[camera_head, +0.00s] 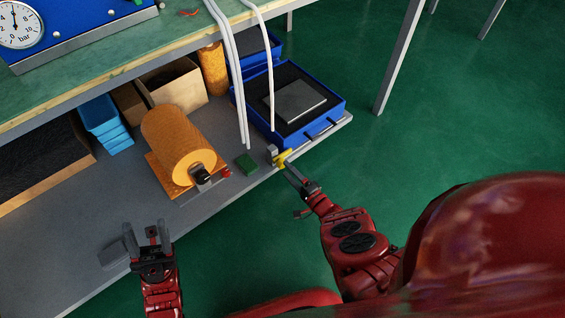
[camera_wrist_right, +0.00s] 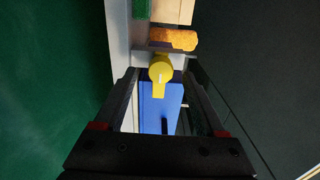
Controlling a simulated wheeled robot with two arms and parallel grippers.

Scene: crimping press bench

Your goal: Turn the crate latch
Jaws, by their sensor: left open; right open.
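The yellow latch (camera_head: 282,157) sits by the near corner of the blue crate (camera_head: 337,111), at the front edge of the low shelf. In the right wrist view the latch (camera_wrist_right: 160,70) has a round hub, and its short lever points toward the bottom of the picture. My right gripper (camera_head: 288,168) is open, right at the latch. In its wrist view the fingers stand on either side of the latch; I cannot tell whether either touches it. My left gripper (camera_head: 148,232) is open and empty over the shelf's left part.
The crate holds dark foam with a grey plate (camera_head: 295,101). White cables (camera_head: 238,90) hang close to the latch. A green block (camera_head: 246,164) and an orange roll (camera_head: 180,145) on a stand lie to its left. The bench top (camera_head: 110,58) overhangs. Green floor is clear at right.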

